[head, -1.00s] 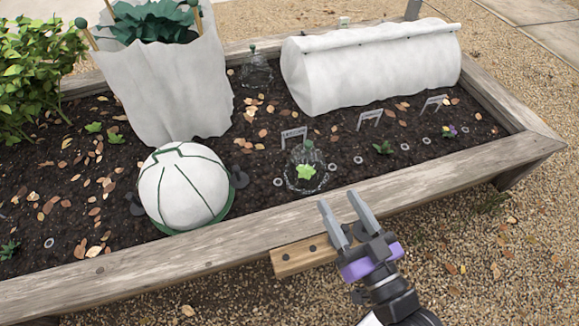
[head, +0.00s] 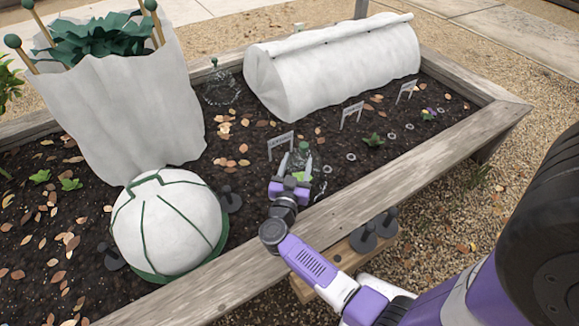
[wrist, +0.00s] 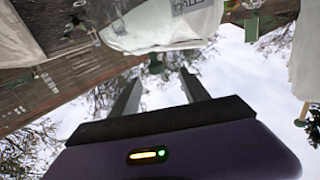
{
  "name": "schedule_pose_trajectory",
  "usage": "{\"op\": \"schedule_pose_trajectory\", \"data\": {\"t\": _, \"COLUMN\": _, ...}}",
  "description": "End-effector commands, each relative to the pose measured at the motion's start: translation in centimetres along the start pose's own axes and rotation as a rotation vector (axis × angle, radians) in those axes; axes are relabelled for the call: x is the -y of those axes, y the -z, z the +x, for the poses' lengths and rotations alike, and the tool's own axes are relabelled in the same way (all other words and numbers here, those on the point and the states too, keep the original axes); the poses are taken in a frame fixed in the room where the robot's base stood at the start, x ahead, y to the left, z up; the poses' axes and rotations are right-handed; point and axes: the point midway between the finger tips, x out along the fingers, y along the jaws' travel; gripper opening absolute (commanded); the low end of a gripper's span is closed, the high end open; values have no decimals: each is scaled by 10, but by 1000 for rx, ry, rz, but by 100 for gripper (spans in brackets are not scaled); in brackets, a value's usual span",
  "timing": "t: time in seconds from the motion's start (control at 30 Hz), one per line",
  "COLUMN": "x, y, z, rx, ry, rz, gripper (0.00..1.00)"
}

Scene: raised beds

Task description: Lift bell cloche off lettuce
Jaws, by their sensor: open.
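The clear bell cloche (head: 303,146) with a green knob stands on the soil, over the bright green lettuce (head: 302,175). My gripper (head: 297,160) is open above the bed's front edge, its fingers pointing towards the cloche and partly covering it and the lettuce. The fingers appear empty. In the wrist view a green knob (wrist: 155,66) shows just beyond and between the open fingertips, below a pale see-through shape. I cannot tell whether the fingers touch the cloche.
A white dome (head: 165,225) with green ribs stands left of my arm. A white tunnel (head: 335,65) lies behind. Another clear cloche (head: 218,88) stands at the back. A small sign (head: 281,140) is close behind the lettuce. The wooden bed edge (head: 400,165) runs under my arm.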

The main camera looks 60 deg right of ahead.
Motion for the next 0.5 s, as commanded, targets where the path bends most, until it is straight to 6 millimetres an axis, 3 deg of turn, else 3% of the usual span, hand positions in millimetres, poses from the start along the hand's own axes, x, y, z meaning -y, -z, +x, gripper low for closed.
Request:
{"op": "schedule_pose_trajectory", "data": {"t": 0.17, "x": -3, "y": 1, "z": 6, "rx": -5, "ry": -13, "rz": -52, "gripper": 54}}
{"op": "schedule_pose_trajectory", "data": {"t": 0.5, "x": -6, "y": -2, "z": 42, "rx": -7, "ry": -13, "rz": -50, "gripper": 54}}
